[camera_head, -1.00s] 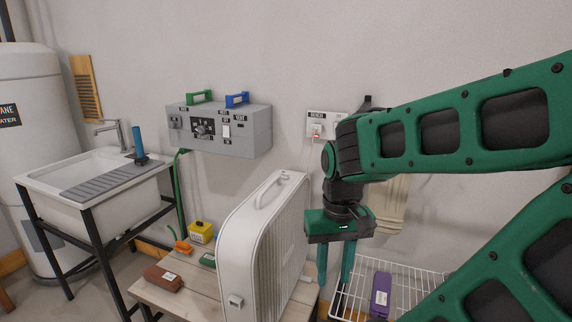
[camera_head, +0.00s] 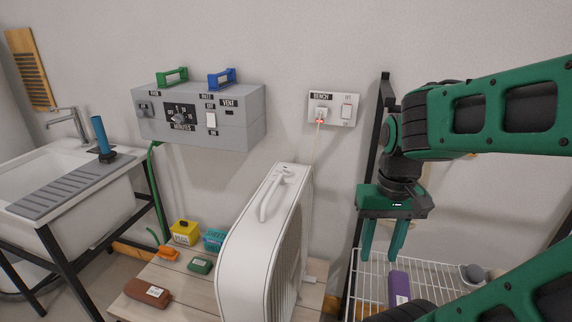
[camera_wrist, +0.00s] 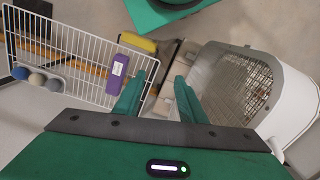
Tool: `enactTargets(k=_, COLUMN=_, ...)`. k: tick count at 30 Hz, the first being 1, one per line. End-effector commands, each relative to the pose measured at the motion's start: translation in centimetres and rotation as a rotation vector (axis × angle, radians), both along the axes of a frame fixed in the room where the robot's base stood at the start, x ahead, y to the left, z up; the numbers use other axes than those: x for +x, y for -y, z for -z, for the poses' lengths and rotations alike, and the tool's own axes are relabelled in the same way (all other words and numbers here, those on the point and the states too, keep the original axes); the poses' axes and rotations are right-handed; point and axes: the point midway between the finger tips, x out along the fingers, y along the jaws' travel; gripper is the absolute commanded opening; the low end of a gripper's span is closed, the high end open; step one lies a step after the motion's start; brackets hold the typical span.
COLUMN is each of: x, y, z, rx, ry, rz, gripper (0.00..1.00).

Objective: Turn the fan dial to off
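A white box fan (camera_head: 262,232) stands on the wooden bench. Small dark marks show on its top near the far end (camera_head: 287,170), too small for me to read a dial. The fan also shows at the right of the wrist view (camera_wrist: 292,100), with its grille facing my gripper. The dial's exact setting is unclear. My gripper (camera_head: 383,255) is open and empty, pointing down to the right of the fan, apart from it. Its two fingers also show apart in the wrist view (camera_wrist: 158,102).
A wire rack (camera_head: 430,275) with a purple item (camera_head: 399,288) lies below my gripper. Small coloured boxes sit on the bench (camera_head: 205,292) left of the fan. A sink (camera_head: 110,205) stands at far left.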

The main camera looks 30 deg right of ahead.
Motion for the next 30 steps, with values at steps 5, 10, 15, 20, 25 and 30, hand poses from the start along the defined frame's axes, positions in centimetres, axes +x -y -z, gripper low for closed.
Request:
enactTargets(k=5, x=0.5, y=0.7, z=-1.8, rx=-0.020, ry=0.009, rz=0.040, gripper=0.45)
enactTargets(k=10, x=6.8, y=2.9, z=-5.5, rx=-0.076, ry=-0.006, rz=0.174, gripper=0.45)
enactTargets(k=15, x=15.5, y=3.5, z=-9.4, rx=-0.118, ry=-0.002, rz=0.343, gripper=0.45)
enactTargets(k=20, x=23.7, y=2.7, z=-11.6, rx=-0.118, ry=0.010, rz=0.500, gripper=0.45)
enactTargets(k=25, x=31.3, y=1.2, z=-12.8, rx=-0.084, ry=0.017, rz=0.656, gripper=0.45)
enactTargets(k=30, x=36.1, y=-0.1, z=-13.3, rx=-0.041, ry=0.016, rz=0.769, gripper=0.45)
